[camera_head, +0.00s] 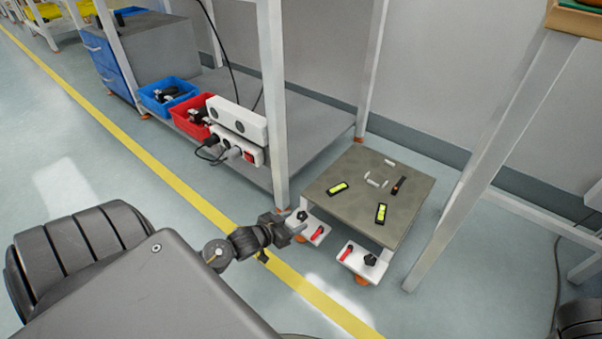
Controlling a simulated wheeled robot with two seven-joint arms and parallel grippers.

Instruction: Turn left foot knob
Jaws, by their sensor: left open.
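A low grey platform (345,188) stands on the floor at right of centre, with white foot brackets at its front. The left bracket (318,239) carries a black left foot knob (302,215) and a red lever (318,232). The right bracket (352,264) carries another black knob (370,259) and a red lever (347,251). My left gripper (290,224) is open, its fingers pointing right, close beside the left knob. I cannot tell whether they touch it. My right gripper is not in view.
Two spirit levels with yellow-green vials (338,188) (381,213) and a dark tool (398,186) lie on the platform. A white rack post (273,110) rises just behind my left gripper. Red (192,128) and blue (155,108) bins stand on the rack. The floor in front is clear.

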